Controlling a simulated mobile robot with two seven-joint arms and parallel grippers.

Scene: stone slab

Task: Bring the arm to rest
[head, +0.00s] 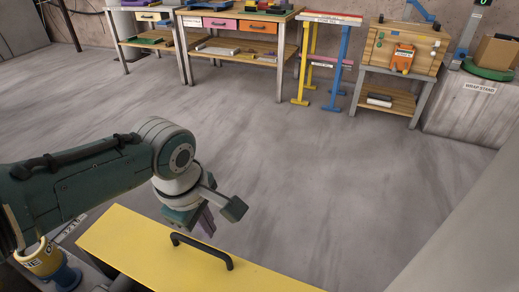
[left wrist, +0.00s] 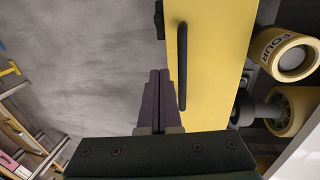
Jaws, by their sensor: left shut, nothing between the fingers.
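My left arm comes in from the left in the head view. My left gripper (head: 207,222) hangs just beyond the far edge of a yellow panel with a black handle. In the left wrist view its purple fingers (left wrist: 158,92) are together with nothing between them. The fingers overlap the edge of the yellow panel in that view, and I cannot tell whether they touch it. My right gripper is in neither view.
The yellow panel (head: 150,245) carries a black handle (head: 202,251) close to my left gripper. A yellow labelled cylinder (head: 42,262) stands at lower left. Workbenches (head: 235,45) and a wooden box (head: 405,48) on a stand are far back. Grey floor between is clear.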

